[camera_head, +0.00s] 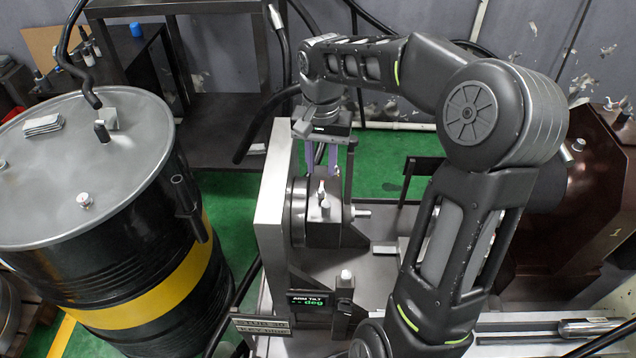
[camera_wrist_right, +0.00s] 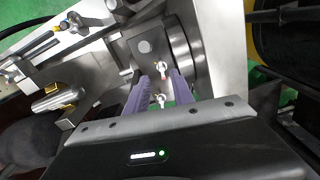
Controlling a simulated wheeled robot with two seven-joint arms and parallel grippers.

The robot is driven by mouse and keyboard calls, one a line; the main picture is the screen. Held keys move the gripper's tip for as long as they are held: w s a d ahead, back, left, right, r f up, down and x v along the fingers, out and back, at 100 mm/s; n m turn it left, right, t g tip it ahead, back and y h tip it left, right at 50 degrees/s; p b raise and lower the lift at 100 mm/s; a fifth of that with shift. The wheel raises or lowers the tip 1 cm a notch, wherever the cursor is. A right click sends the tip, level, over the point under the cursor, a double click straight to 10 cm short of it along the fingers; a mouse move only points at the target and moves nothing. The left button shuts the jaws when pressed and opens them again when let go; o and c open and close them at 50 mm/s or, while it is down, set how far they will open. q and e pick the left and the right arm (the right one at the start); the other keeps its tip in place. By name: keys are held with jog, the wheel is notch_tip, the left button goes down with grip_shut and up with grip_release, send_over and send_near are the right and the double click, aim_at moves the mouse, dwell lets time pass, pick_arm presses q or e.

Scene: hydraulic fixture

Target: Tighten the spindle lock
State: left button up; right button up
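The fixture head (camera_head: 299,210) is a dark block with a round grey disc, standing against a pale upright plate. Small silver winged knobs (camera_head: 322,194) sit on its top; I cannot tell which one is the spindle lock. In the right wrist view, one silver knob (camera_wrist_right: 162,67) lies near the fingertips and another (camera_wrist_right: 160,101) lies closer, between the fingers. My right gripper (camera_head: 322,170) points down just above the fixture head. Its purple fingers (camera_wrist_right: 160,78) are apart, with no visible grip on either knob. My left gripper is not in view.
A display reading "ARM TILT" (camera_head: 312,303) is at the fixture's front. A black and yellow drum (camera_head: 120,165) stands at the left. The pale upright plate (camera_head: 270,190) is close beside the gripper. A brown machine (camera_head: 590,190) is at the right.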

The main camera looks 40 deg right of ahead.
aim_at(321, 190)
jog(key=shift+w+f, duration=0.15)
jog(key=shift+f, duration=0.3)
notch_tip(321, 190, down, 7)
jog(key=shift+f+p, duration=0.1)
jog(key=shift+p, duration=0.3)
grip_shut()
